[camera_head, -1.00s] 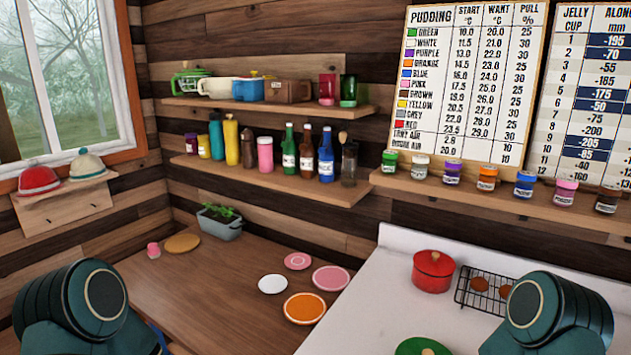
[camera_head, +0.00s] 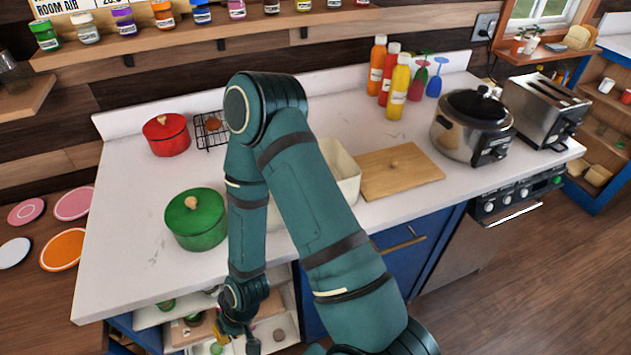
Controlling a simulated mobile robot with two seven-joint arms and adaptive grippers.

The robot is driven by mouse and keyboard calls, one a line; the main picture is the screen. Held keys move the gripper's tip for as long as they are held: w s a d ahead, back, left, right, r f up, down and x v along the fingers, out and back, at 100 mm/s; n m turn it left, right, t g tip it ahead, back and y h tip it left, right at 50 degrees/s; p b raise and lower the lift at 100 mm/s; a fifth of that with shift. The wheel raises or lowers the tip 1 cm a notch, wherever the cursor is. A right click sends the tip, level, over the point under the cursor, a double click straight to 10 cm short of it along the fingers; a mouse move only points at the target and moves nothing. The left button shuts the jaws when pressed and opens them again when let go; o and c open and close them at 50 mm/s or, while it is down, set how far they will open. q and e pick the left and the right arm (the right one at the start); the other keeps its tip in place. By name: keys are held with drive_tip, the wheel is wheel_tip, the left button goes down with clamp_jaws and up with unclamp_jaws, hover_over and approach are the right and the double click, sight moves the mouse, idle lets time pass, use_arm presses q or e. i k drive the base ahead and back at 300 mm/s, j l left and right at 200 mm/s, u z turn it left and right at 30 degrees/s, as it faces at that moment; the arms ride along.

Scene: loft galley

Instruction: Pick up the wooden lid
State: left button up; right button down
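The wooden lid (camera_head: 415,172) is a flat rectangular board with a small round knob. It lies on the white counter, right of a cream container (camera_head: 346,170) that my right arm partly hides. My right gripper (camera_head: 236,338) hangs low at the bottom of the view, in front of the open shelves under the counter. It is well left of and below the lid, and its fingers look spread with nothing between them. My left gripper is not in view.
A green pot (camera_head: 195,222) and a red pot (camera_head: 167,136) stand left on the counter (camera_head: 130,235). A steel cooker (camera_head: 468,128) and a toaster (camera_head: 540,108) stand right of the lid. Several sauce bottles (camera_head: 397,90) stand behind it. The counter in front of the lid is narrow.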

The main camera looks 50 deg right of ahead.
sight(392, 171)
drive_tip(key=k+j+z, duration=0.1)
drive_tip(key=z, duration=1.25)
drive_tip(key=i+l, duration=0.15)
drive_tip(key=i+z, duration=0.05)
